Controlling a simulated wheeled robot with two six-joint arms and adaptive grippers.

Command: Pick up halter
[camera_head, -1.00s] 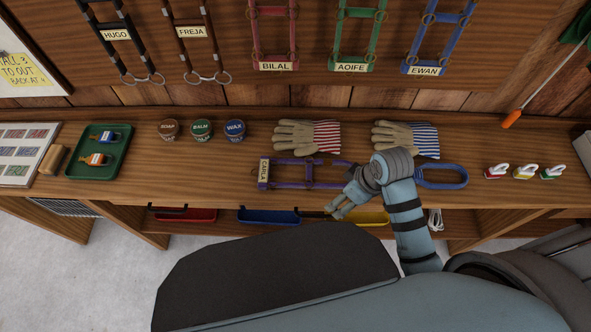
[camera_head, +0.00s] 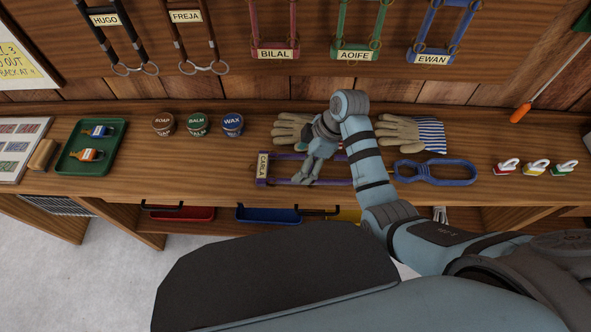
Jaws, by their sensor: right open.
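A purple halter with a name tag reading CARLA (camera_head: 263,168) lies flat on the wooden bench. My right gripper (camera_head: 307,178) is open over the middle of this halter, its fingers pointing down toward the front of the bench. I cannot tell whether the fingers touch the straps. The halter's right end is hidden behind my right arm. Several more halters hang on the wall board, tagged HUGO (camera_head: 105,19), FREJA (camera_head: 186,16), BILAL (camera_head: 275,54), AOIFE (camera_head: 357,54) and EWAN (camera_head: 433,59). My left gripper is not in view.
A blue looped strap (camera_head: 440,172) lies right. Tins (camera_head: 197,124) and a green tray (camera_head: 70,160) stand left.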

